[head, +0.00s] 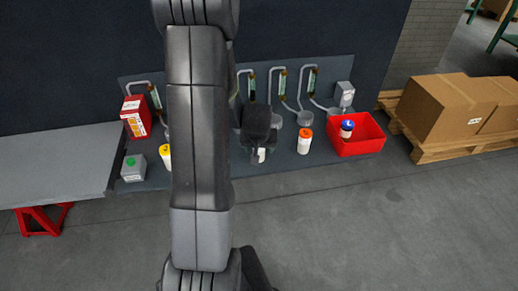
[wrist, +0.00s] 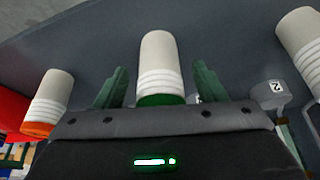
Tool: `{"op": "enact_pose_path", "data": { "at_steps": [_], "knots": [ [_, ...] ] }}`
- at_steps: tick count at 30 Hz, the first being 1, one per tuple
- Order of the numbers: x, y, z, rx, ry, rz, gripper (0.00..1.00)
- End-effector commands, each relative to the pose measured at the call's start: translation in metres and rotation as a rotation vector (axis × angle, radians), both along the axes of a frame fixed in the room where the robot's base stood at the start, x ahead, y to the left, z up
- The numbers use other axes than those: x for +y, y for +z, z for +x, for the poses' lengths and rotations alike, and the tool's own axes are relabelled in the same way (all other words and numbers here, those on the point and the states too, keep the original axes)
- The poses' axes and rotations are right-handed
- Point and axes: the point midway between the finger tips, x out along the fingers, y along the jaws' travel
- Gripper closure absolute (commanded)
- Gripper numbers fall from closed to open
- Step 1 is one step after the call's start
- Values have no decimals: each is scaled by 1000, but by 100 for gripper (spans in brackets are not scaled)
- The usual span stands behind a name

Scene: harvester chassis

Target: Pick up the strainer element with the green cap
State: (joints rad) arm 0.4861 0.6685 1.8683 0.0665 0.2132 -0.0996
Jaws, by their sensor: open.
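The strainer element with the green cap (wrist: 160,65) has a white ribbed body. In the wrist view it stands between my two green fingers, with its green end close to the palm. My gripper (wrist: 158,88) is open, one finger on each side, with a visible gap on both sides. In the head view my gripper (head: 257,142) is over the element, and only part of its white body (head: 260,156) shows below; its cap is hidden there.
An orange-capped element (head: 304,140) stands to the right, a yellow-capped one (head: 165,157) to the left. A red bin (head: 372,147) holds a blue-capped one (head: 347,129). Pipes line the back panel.

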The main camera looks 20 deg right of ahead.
Motion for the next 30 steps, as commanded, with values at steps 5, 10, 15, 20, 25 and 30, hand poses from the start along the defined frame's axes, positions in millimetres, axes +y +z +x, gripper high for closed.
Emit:
{"op": "enact_pose_path", "data": {
  "at_steps": [5,10,15,20,25,30],
  "knots": [
    [-1,-9,3,0,0,0,36],
    [-2,-9,4,-1,0,0,36],
    [-2,-9,3,-1,0,0,58],
    [-2,-9,3,0,0,0,86],
    [-2,-9,3,-1,0,0,86],
    [-2,-2,4,-3,0,-1,86]
  ]
}}
